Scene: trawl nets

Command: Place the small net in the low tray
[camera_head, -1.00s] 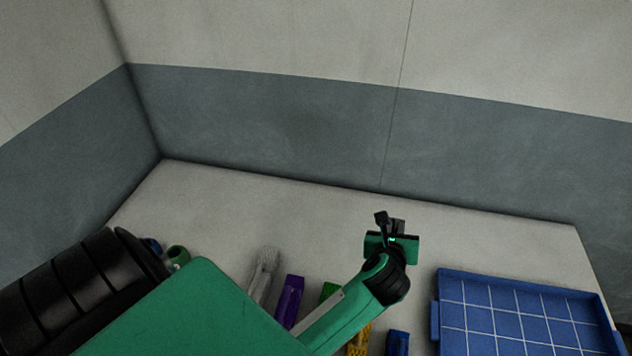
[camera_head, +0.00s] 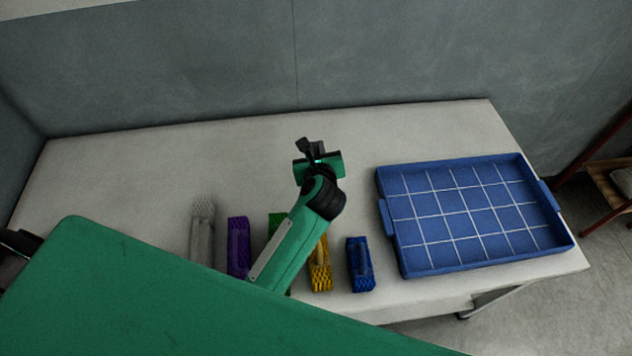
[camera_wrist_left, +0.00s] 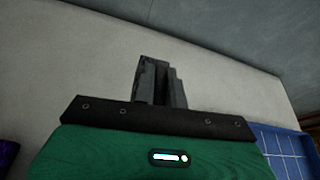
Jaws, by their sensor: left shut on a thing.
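My left gripper (camera_head: 316,152) is above the pale table, left of the tray. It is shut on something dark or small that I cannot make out. In the left wrist view its dark jaws (camera_wrist_left: 160,82) show close together. The low blue tray (camera_head: 388,212) with a white grid lies flat on the table's right part and looks empty. It also shows at the right of the left wrist view (camera_wrist_left: 285,140). I cannot tell which net is the small one.
A row of nets stands along the near side: pale grey (camera_head: 202,228), purple (camera_head: 238,245), green (camera_head: 275,222), yellow (camera_head: 320,268) and blue (camera_head: 360,265). My green arm covers parts of them. The table's back half (camera_head: 180,155) is clear. A wooden stool stands beyond the right edge.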

